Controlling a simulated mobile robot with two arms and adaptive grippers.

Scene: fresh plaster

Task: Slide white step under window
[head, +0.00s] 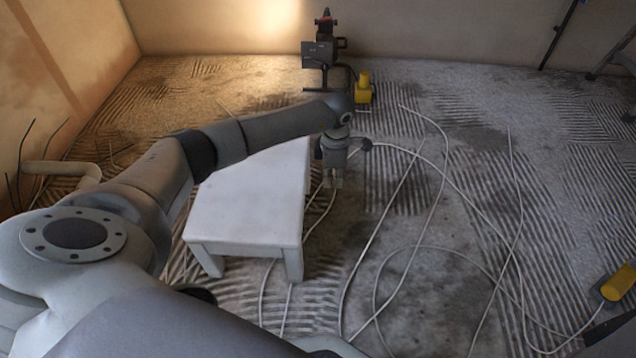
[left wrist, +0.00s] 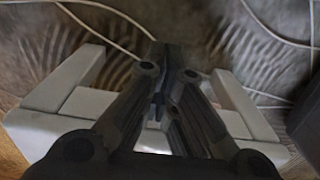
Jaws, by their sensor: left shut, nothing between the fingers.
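The white step (head: 246,208) stands upright on the ridged floor, left of the middle in the head view. My left arm passes over it and hides part of its far end. My left gripper (head: 333,184) points down just beyond the step's right side, shut and empty. In the left wrist view, the shut fingers (left wrist: 160,88) show in front of the white step (left wrist: 62,128), whose legs stick out to both sides. I cannot tell whether the fingers touch it. My right gripper is not in view. No window shows in either view.
White cables (head: 408,262) loop over the floor right of the step. A dark work lamp (head: 320,54) and a yellow connector (head: 363,88) are near the back wall. Another yellow connector (head: 618,283) lies at the right. Pipes (head: 62,168) stick out by the left wall.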

